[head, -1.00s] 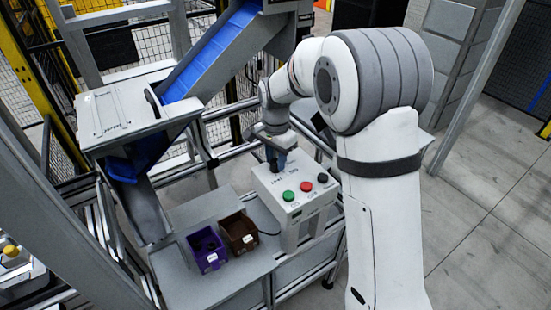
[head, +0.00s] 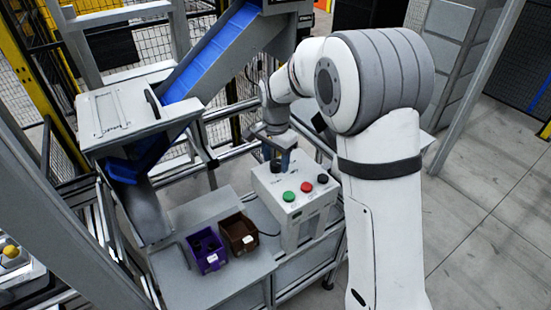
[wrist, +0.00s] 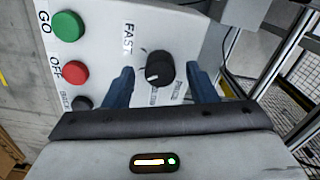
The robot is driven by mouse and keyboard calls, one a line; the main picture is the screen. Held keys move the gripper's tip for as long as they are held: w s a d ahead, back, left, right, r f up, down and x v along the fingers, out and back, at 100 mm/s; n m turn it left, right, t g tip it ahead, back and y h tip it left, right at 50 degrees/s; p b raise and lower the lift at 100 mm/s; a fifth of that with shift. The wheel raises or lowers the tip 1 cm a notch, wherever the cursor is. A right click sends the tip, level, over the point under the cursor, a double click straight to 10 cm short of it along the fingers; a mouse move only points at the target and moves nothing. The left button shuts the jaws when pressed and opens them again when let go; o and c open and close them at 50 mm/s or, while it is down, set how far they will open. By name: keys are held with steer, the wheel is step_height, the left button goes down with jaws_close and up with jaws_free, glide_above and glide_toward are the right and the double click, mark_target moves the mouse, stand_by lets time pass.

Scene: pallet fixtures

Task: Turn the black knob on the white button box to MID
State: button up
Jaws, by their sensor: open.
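The white button box (head: 312,208) stands on the grey bench, with its sloped top facing up. In the wrist view, the black knob (wrist: 160,68) sits on the white panel with a white pointer mark toward its lower left. The FAST label (wrist: 127,40) is left of the knob. Other labels below the knob are partly hidden and too blurred to read. My gripper (head: 279,158) is open over the back of the box. Its two blue fingers stand on either side of the knob, apart from it in the wrist view.
A green button (wrist: 68,26), a red button (wrist: 75,73) and a small black button (wrist: 82,103) sit beside the knob. A purple bin (head: 207,262) and a brown bin (head: 238,236) stand left of the box. A blue chute (head: 215,50) rises behind.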

mark_target(278, 163)
step_height(278, 163, up, 8)
steer(key=shift+f+b, duration=0.2)
steer(key=shift+b, duration=0.15)
steer(key=shift+s+d+r, duration=0.15)
steer(key=shift+s+d, duration=0.1)
steer(key=shift+d, duration=0.05)
steer(key=s+d+r+n+t, duration=0.2)
steer(key=s+d+r+n, duration=0.2)
steer(key=s+d, duration=0.7)
steer(key=s+d+f+n, duration=0.1)
steer(key=s+d+n, duration=0.1)
steer(key=s, duration=0.5)
steer(key=s+d+f+n+t, duration=0.1)
steer(key=s+d+n, duration=0.1)
steer(key=s, duration=0.6)
steer(key=shift+d+f, duration=0.35)
